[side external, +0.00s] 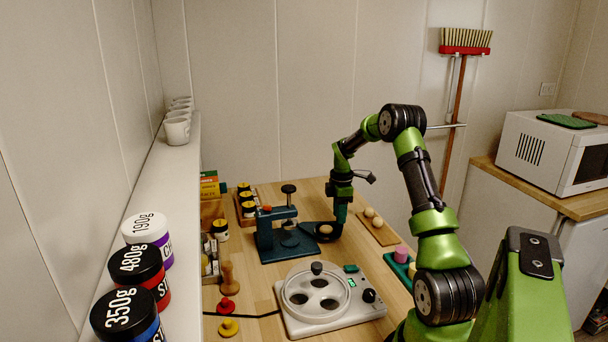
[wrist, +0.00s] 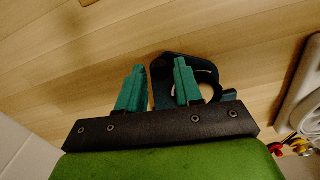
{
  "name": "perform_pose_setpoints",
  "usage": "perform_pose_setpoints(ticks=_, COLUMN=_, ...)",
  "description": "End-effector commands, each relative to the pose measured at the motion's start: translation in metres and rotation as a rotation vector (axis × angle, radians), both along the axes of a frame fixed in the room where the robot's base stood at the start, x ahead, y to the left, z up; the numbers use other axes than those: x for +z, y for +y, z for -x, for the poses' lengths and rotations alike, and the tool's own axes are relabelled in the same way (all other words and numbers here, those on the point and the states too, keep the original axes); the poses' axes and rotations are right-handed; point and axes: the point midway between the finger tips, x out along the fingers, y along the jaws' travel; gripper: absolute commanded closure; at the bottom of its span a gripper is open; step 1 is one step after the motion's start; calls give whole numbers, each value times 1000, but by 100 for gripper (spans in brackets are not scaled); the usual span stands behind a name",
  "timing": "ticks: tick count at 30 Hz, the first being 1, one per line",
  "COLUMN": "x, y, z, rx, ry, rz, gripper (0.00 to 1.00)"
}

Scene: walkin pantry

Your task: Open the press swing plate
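The press (side external: 285,240) is dark teal, with a black-knobbed plunger and a red part on top. Its dark swing plate (side external: 308,228) reaches out to the right of the press base over the wooden table. The wrist view shows a dark ring-like plate (wrist: 212,84), with wood visible through its opening. My gripper (side external: 341,221) points down at the right edge of the plate. In the wrist view its teal fingers (wrist: 158,88) are apart, with a dark edge of the plate between them. Whether a finger touches the plate cannot be told.
A white scale-like device (side external: 330,303) with a round lid stands in front of the press. Small jars (side external: 246,200) stand behind the press. Red and yellow knobs (side external: 228,306) lie at the front left.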

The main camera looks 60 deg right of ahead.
Motion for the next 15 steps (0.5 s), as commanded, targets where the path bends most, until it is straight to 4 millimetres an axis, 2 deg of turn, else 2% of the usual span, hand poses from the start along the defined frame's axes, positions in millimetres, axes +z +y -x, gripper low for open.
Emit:
perform_pose_setpoints(ticks=1, x=0, y=0, z=0, rx=0, ry=0, rz=0, gripper=57)
perform_pose_setpoints(ticks=2, x=0, y=0, z=0, rx=0, ry=1, rz=-1, gripper=53)
perform_pose_setpoints(ticks=11, x=0, y=0, z=1, rx=0, ry=2, rz=-1, gripper=53)
perform_pose_setpoints(ticks=15, x=12, y=-1, z=0, rx=-1, ry=0, rz=3, gripper=53)
